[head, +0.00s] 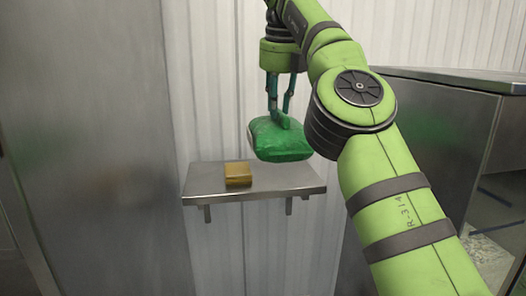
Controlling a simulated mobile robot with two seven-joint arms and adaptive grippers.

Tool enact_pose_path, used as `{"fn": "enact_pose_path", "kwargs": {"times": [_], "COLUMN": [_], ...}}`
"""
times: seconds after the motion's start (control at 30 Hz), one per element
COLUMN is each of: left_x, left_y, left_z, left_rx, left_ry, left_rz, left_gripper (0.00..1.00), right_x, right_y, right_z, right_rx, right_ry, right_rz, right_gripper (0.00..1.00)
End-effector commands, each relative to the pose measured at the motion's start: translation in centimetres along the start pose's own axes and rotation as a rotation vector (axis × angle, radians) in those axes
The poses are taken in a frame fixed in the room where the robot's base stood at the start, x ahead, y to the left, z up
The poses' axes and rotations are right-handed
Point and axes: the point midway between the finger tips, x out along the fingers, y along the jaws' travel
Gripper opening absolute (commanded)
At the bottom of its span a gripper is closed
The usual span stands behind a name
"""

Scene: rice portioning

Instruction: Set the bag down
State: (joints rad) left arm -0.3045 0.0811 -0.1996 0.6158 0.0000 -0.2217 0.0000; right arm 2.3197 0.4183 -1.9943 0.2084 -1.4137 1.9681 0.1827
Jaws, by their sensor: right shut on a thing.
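A green bag (277,141) hangs from my right gripper (284,118), which is shut on its top. The gripper points down, and its teal fingers pinch the bag. The bag appears above the right half of a small metal wall shelf (206,190). My left gripper is not in view.
A small golden-brown block (238,174) sits on the left half of the shelf. The right part of the shelf top is clear. A tall metal panel (85,140) stands at the left. A grey metal cabinet (455,125) stands at the right, behind my right arm.

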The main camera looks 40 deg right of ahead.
Motion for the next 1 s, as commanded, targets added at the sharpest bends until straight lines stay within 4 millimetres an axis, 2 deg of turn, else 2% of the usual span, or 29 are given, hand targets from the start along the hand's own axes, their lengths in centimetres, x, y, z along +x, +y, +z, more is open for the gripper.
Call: {"fn": "enact_pose_path", "kwargs": {"times": [0.03,0.2,0.5,0.63,0.73,0.8,1.0], "left_x": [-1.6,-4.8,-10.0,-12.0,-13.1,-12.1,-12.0], "left_y": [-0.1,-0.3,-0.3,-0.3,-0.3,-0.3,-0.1], "left_z": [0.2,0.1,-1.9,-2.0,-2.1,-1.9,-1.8], "left_rx": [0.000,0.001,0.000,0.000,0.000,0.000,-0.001], "left_ry": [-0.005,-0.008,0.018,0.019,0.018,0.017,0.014], "left_rz": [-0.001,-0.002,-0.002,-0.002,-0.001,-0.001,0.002], "left_gripper": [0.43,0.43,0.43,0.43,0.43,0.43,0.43], "right_x": [0.2,2.6,5.7,6.8,7.5,8.2,8.5], "right_y": [-0.1,-0.6,-0.9,-1.0,-1.1,-1.1,-1.1], "right_z": [1.0,3.7,6.8,7.7,8.1,8.0,8.0], "right_rx": [0.003,0.002,0.001,0.000,0.001,-0.001,0.000], "right_ry": [0.006,0.005,0.003,0.002,0.001,-0.005,-0.006], "right_rz": [-0.001,-0.003,-0.002,0.000,0.000,-0.001,-0.001], "right_gripper": [0.00,0.00,0.00,0.00,0.00,0.00,0.00]}}
